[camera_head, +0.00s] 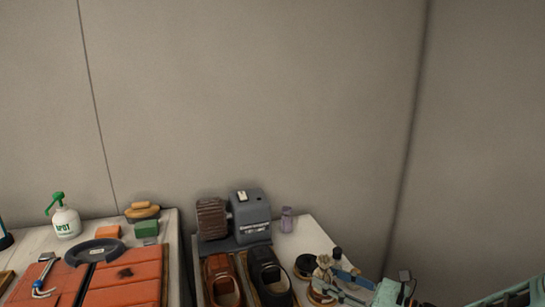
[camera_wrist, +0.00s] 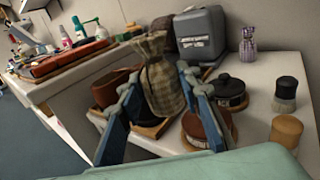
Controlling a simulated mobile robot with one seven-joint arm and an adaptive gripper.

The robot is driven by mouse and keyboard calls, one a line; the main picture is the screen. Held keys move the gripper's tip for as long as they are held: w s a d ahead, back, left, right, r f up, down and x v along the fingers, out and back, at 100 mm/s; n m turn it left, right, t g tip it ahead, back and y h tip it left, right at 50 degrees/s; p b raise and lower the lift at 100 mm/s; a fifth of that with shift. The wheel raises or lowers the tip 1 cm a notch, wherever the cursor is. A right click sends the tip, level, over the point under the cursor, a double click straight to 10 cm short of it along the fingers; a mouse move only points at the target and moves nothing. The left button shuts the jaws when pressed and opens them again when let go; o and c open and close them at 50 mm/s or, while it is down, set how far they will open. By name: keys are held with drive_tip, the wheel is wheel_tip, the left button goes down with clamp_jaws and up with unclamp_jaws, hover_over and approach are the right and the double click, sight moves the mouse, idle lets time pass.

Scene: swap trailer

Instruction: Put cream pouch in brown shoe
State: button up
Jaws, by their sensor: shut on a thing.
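The cream pouch (camera_wrist: 158,75), checked and tied at the neck, is upright between the blue fingers of my gripper (camera_wrist: 156,92) in the wrist view. My gripper is shut on it. In the head view the pouch (camera_head: 324,262) shows small at the lower right, beside my gripper (camera_head: 340,274). The brown shoe (camera_head: 222,282) stands open-topped on the right-hand table, left of a black shoe (camera_head: 268,274). In the wrist view the brown shoe (camera_wrist: 113,84) is partly hidden behind the left finger. The pouch is held apart from the brown shoe, to its right.
A grey machine (camera_head: 250,215) stands behind the shoes. A purple pouch (camera_head: 287,220) is at the back. Round tins (camera_wrist: 228,90) and brushes (camera_wrist: 285,95) stand on the right. A gap separates this table from the left table with orange panels (camera_head: 125,280).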

wheel_tip(320, 180, up, 17)
drive_tip(key=p, duration=2.2)
drive_tip(key=shift+p, duration=0.4)
drive_tip(key=shift+f, duration=0.1)
